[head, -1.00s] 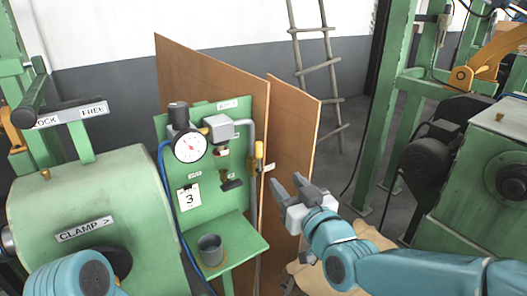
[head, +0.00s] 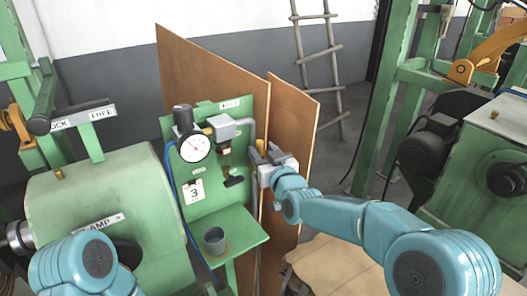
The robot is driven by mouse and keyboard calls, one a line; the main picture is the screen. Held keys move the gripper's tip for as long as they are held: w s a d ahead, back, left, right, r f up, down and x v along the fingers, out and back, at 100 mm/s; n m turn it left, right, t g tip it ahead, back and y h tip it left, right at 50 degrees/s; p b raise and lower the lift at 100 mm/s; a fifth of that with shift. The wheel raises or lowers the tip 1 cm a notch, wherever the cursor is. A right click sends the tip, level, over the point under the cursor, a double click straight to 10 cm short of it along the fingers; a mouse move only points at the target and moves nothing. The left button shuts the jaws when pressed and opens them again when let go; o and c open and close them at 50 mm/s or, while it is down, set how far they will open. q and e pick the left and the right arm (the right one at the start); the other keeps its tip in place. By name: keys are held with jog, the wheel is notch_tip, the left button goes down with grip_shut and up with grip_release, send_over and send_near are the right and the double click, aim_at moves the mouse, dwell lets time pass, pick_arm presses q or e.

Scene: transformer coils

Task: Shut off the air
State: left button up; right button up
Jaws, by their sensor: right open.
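A green air panel (head: 212,191) stands left of centre, with a round pressure gauge (head: 195,148), a grey box-shaped fitting (head: 222,127) and a grey pipe that bends down its right side. A yellow valve handle (head: 261,147) stands upright at the panel's right edge. My right gripper (head: 265,152) is open at this handle, which shows between its two fingers; I cannot tell whether they touch it. The gripper hides the lower part of the valve. My left arm shows at the lower left, but its gripper is out of view.
A grey cup (head: 214,241) stands on the panel's green shelf (head: 243,236). A card marked 3 (head: 193,192) hangs on the panel. Brown boards (head: 293,120) stand close behind the valve. A green clamp machine (head: 100,185) is at left, another green machine (head: 480,150) at right.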

grip_shut()
jog(key=m+b, duration=0.1)
jog(key=w+d+m+b, duration=0.1)
jog(key=m+b, duration=0.1)
jog(key=d+m+g+b, duration=0.1)
jog(key=shift+w+d+f+m+b, duration=0.15)
jog(key=shift+w+m+b, duration=0.15)
jog(key=shift+m+b, duration=0.1)
jog(key=shift+w+d+f+m+g+p, duration=0.25)
jog(key=shift+d+m+g+p, duration=0.1)
jog(key=shift+m+p, duration=0.55)
